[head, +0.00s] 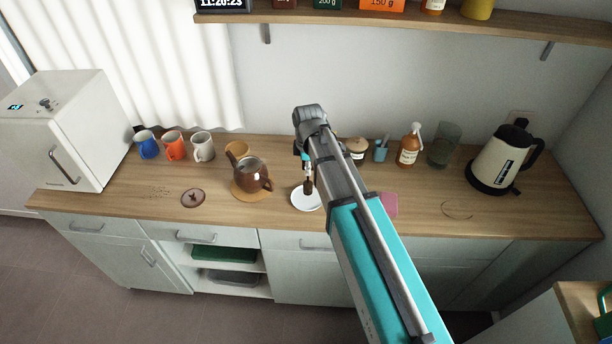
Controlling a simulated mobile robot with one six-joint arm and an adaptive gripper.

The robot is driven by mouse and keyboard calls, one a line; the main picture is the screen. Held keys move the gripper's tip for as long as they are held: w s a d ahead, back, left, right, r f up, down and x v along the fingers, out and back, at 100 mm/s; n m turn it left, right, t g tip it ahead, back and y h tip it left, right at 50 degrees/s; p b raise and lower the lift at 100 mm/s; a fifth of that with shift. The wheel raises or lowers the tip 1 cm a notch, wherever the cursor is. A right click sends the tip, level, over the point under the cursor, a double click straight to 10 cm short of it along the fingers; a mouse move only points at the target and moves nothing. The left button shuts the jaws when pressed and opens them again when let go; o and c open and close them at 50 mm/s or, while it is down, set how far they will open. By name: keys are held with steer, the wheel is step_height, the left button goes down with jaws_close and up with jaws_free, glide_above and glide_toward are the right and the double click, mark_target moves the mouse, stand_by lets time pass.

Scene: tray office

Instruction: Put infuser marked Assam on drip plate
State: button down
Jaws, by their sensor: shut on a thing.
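My gripper (307,168) points down over the counter, left of my arm's forearm. It is shut on a small dark brown infuser (309,187), which hangs just above or touches the white drip plate (304,203); I cannot tell which. Any marking on the infuser is too small to read. The drip plate lies on the counter right of a brown teapot (247,176), and my arm hides its right side.
Blue (147,145), orange (173,146) and white (203,147) mugs stand at the back left. An amber pump bottle (408,148), a glass (443,148) and a kettle (502,158) stand right.

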mark_target(307, 181)
steer(key=shift+f, duration=0.1)
steer(key=shift+w+a+f+b, duration=0.1)
steer(key=shift+w+f+b, duration=0.3)
steer(key=shift+f+b, duration=1.55)
steer(key=shift+b, duration=0.1)
steer(key=shift+f, duration=0.2)
steer(key=c, duration=0.7)
jaws_free()
steer(key=shift+r, duration=0.1)
steer(key=shift+r, duration=0.1)
step_height(307, 181, up, 12)
steer(key=p, duration=1.2)
